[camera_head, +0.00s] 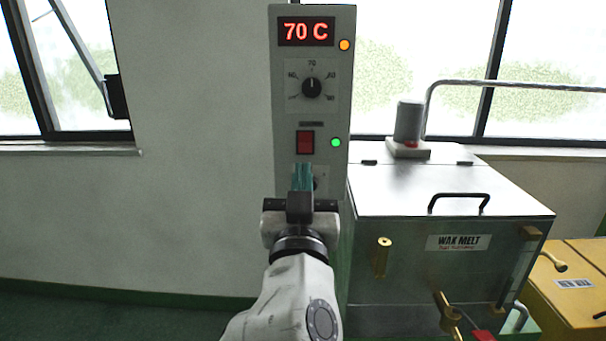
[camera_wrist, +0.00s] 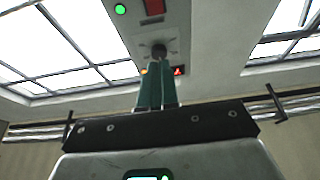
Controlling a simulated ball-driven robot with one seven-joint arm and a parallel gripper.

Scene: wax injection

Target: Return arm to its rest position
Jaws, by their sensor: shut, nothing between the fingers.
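My gripper (camera_head: 302,168) is raised in front of the lower part of a grey control panel (camera_head: 340,75). Its teal fingers are together with nothing between them. A red switch (camera_head: 305,142) sits below, beside a lit green lamp (camera_head: 336,142).
A metal wax melt tank (camera_head: 400,275) with a black lid handle (camera_head: 460,197) and brass fittings stands right of the panel. A yellow cabinet (camera_head: 575,290) is at the far right. Open space lies before the bare wall (camera_head: 200,200) on the left.

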